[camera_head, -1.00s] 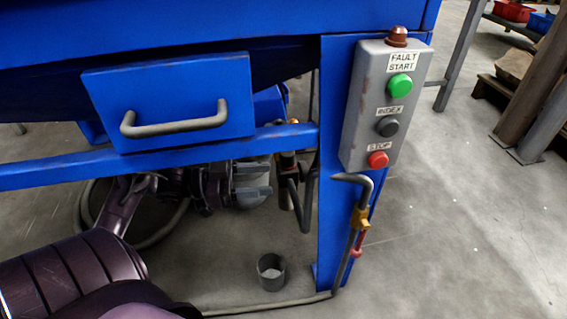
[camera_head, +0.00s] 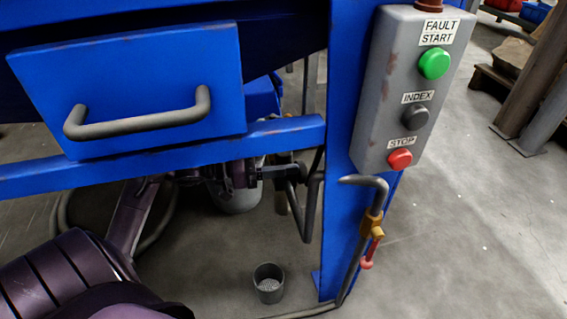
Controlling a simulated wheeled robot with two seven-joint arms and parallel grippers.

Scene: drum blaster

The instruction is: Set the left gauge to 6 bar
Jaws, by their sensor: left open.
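No gauge face can be made out. Below the blue cross rail, a small fitting with a bent dark pipe (camera_head: 308,205) sits just left of the blue leg; it is partly hidden by my gripper and the rail. My left gripper (camera_head: 283,172) reaches in from the left under the rail, its open fingers pointing right at this fitting. The fingers overlap the fitting in the picture; I cannot tell whether they touch it. My right gripper is not in view.
A grey control box (camera_head: 385,100) with green, black and red buttons is on the blue leg (camera_head: 343,225). A brass valve (camera_head: 371,224) with a red handle is below it. A grey cup (camera_head: 268,284) stands on the floor. A handled blue panel (camera_head: 130,70) overhangs my arm.

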